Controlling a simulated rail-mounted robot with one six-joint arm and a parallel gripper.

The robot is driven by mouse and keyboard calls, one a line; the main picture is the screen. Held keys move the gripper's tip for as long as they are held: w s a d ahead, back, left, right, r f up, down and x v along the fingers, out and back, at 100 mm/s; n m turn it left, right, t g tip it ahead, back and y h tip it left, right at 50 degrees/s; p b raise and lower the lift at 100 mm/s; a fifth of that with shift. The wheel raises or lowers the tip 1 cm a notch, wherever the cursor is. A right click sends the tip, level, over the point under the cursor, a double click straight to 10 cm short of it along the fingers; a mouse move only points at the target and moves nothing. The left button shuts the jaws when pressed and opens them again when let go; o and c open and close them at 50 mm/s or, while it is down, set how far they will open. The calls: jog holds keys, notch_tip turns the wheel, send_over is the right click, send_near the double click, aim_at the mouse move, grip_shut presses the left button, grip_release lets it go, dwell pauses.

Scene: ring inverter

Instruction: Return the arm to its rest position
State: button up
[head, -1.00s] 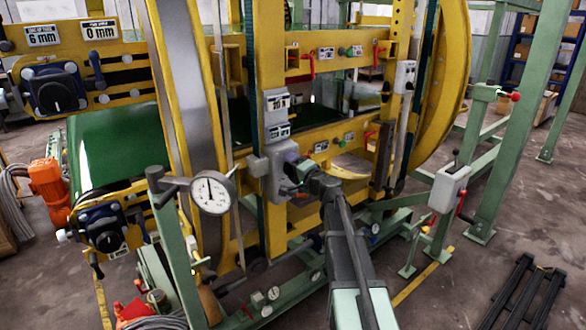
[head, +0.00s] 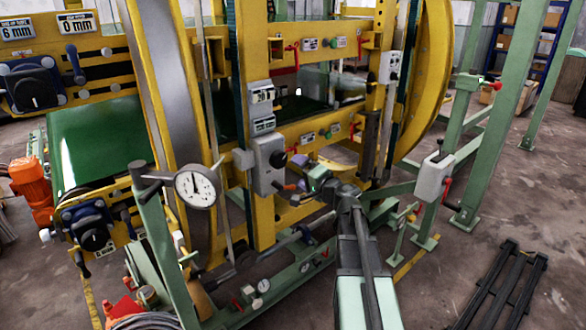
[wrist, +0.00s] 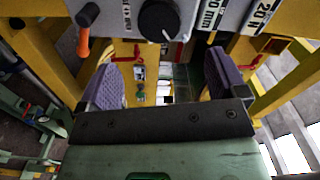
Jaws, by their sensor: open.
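My gripper (head: 303,172) is at the end of my arm, just right of a grey control box (head: 266,178) on the yellow frame in the head view. In the wrist view my gripper (wrist: 164,78) shows two purple-padded fingers spread wide, with nothing held between them. The grey box (wrist: 130,12) is at the top of that view, with its black knob (wrist: 159,21) and an orange-handled lever (wrist: 84,40). The fingers appear apart from the box, knob and lever.
A dial gauge (head: 196,187) on a green post stands left of my arm. Yellow frame posts and a large yellow ring (head: 425,85) surround the work area. A small grey box (head: 434,178) sits on green framing at right. Open floor with black rails (head: 503,285) lies front right.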

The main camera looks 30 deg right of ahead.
dwell(0.3)
jog(key=s+a+f+n+g+y+p, duration=0.1)
jog(key=s+a+f+n+g+p, duration=0.1)
jog(key=s+a+f+n+g, duration=0.35)
jog(key=s+a+f+n+g+p, duration=0.35)
jog(key=s+a+g, duration=0.3)
jog(key=a, duration=0.25)
jog(key=s+a+r+n+g+h+p, duration=0.2)
jog(key=s+a+n+g+h+p, duration=0.1)
jog(key=s+a, duration=0.5)
jog(key=a+g+h+p, duration=0.1)
jog(key=g+p, duration=0.1)
jog(key=shift+s+a+r+n+g+h, duration=0.3)
jog(key=shift+a+r+h, duration=0.1)
jog(key=shift+c, duration=0.2)
dwell(1.3)
